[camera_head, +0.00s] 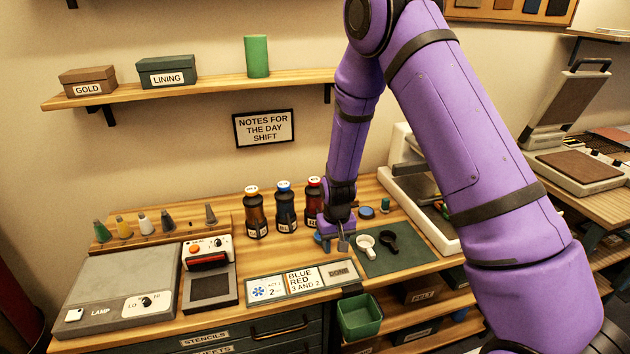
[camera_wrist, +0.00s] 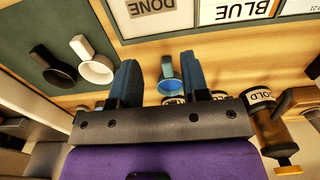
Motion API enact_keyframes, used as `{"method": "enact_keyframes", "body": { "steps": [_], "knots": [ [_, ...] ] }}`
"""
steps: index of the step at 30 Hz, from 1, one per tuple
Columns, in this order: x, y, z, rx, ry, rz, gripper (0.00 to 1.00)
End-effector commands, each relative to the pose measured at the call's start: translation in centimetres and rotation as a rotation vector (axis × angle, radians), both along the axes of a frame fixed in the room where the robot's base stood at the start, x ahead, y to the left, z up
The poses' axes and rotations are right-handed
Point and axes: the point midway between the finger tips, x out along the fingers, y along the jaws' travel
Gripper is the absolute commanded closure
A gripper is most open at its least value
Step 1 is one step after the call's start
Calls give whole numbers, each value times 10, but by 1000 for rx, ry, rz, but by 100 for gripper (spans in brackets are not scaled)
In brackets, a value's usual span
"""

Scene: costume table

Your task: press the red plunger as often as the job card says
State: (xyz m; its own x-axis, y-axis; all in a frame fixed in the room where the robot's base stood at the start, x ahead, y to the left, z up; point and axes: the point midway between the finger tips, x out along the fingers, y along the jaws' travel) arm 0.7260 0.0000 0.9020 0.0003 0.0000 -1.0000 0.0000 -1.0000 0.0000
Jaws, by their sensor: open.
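The red plunger (camera_head: 314,181) tops a dark pump bottle, partly covered by my arm in the head view. The job card (camera_head: 304,281) reads "BLUE RED 3 AND 2"; part of it also shows in the wrist view (camera_wrist: 237,10). My gripper (camera_head: 335,242) is open, low over the table in front of the bottles, and apart from the red plunger. In the wrist view a blue cup (camera_wrist: 170,86) shows between the fingers (camera_wrist: 160,75); I cannot tell whether they touch it. The red plunger cannot be made out there.
Bottles with a blue plunger (camera_head: 284,185) and a gold plunger (camera_head: 251,189) stand left of the red one. A white cup (camera_head: 366,243) and a black cup (camera_head: 387,237) lie on a green mat (camera_head: 402,262). A "DONE" tile (camera_head: 338,271) sits right of the card.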

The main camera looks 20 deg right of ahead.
Motion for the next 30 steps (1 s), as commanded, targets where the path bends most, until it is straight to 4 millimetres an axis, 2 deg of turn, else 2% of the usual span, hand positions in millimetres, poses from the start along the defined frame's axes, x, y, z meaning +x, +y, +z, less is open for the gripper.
{"method": "enact_keyframes", "body": {
  "steps": [1, 5, 30],
  "knots": [
    [0, 0, 0, 0, 0, 0, 70],
    [0, 0, 0, 0, 0, 0, 100],
    [0, 0, 0, 0, 0, 0, 100]
  ]
}}
